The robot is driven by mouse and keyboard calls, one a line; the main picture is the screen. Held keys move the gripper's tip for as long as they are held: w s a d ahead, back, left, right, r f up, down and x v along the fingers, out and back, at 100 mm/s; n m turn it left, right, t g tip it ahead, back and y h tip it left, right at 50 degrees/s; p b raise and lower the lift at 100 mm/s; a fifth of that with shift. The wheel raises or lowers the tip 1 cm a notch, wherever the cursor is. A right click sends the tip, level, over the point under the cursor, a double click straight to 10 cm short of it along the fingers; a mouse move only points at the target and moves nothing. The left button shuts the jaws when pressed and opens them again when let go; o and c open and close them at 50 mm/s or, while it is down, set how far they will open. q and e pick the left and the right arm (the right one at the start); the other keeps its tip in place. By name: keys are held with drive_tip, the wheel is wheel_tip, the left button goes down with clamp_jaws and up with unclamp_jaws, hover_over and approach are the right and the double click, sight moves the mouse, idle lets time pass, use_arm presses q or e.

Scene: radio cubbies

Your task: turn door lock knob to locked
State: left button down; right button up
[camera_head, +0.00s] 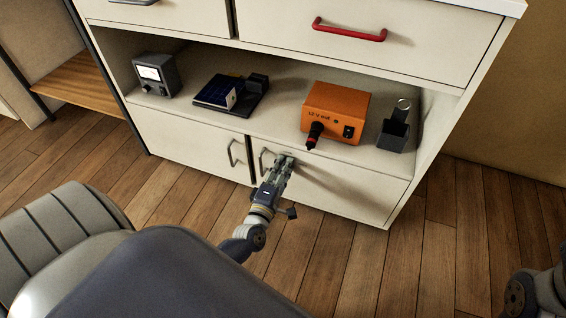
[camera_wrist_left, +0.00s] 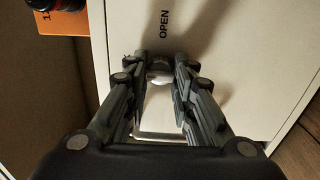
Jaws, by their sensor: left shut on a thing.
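The right lower cabinet door (camera_head: 345,190) is closed and carries the lock knob. In the left wrist view the small pale knob (camera_wrist_left: 158,76) sits between my fingertips, and part of it is hidden by them. The word OPEN (camera_wrist_left: 165,24) is printed on the door just beyond it. My left gripper (camera_head: 286,161) reaches up to the door's upper left and is shut on the knob; it also shows in the left wrist view (camera_wrist_left: 160,66). In the head view the fingers cover the knob, so its turn cannot be told. My right gripper is out of view.
A metal door handle (camera_head: 264,160) is just left of my left gripper; another is on the left door (camera_head: 190,138). The open shelf above holds an orange box (camera_head: 335,112), a grey meter (camera_head: 157,74) and dark devices. Wooden floor (camera_head: 440,250) lies in front.

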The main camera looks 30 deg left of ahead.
use_arm(q)
drive_tip(key=shift+a, duration=0.1)
drive_tip(key=c, duration=1.3)
unclamp_jaws()
drive_tip(key=shift+c, duration=0.2)
drive_tip(key=v, duration=1.2)
drive_tip(key=shift+r, duration=0.15)
